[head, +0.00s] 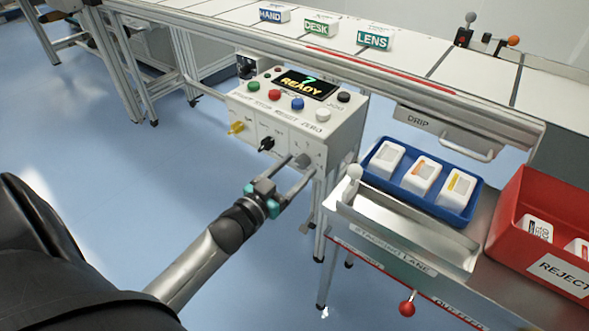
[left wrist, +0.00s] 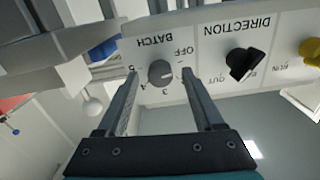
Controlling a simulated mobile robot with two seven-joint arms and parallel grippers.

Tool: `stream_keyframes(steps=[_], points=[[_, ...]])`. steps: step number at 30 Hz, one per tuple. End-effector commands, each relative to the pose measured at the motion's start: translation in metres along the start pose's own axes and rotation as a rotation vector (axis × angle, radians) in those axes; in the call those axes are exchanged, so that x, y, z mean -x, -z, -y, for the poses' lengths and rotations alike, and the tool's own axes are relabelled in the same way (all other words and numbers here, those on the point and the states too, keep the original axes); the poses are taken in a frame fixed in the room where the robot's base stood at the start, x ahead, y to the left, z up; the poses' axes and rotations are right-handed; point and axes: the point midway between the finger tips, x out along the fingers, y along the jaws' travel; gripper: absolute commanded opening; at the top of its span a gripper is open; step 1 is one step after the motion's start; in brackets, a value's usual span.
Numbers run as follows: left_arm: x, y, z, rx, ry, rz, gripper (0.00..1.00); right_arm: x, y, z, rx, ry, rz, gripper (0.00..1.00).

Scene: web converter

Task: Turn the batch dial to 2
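The batch dial (left wrist: 160,73) is a small round grey knob on the front of the control box, under the label BATCH, which appears upside down in the left wrist view. OFF and the numbers 3, 4 and 5 are legible around it; which mark it points to I cannot tell. In the head view the dial (head: 302,160) is low on the box's right side. My left gripper (head: 299,177) is open, its two fingers reaching toward the panel on either side of the dial. In the left wrist view the fingers (left wrist: 161,80) show gaps to the knob. My right gripper is not in view.
The control box (head: 340,132) has coloured buttons and a display (head: 305,84) reading READY. A black direction knob (head: 266,144) and yellow knob (head: 237,128) are left of the dial. A blue tray (head: 385,188) and red reject bin (head: 505,215) stand to the right.

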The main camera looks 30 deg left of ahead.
Motion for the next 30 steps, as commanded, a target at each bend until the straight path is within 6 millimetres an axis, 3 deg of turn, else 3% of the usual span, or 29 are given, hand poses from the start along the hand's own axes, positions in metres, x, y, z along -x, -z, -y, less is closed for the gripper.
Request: stream_keyframes(steps=[2, 18, 30], points=[[0.0002, -0.0001, 0.0, 0.0, 0.0, 0.0, 0.6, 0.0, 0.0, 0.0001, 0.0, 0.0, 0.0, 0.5], [0.0004, -0.0003, -0.0003, 0.001, 0.0, 0.0, 0.0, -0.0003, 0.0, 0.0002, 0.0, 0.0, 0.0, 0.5], [0.0005, -0.0001, -0.0004, -0.024, 0.0, 0.001, 0.0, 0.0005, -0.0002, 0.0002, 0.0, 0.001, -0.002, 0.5]])
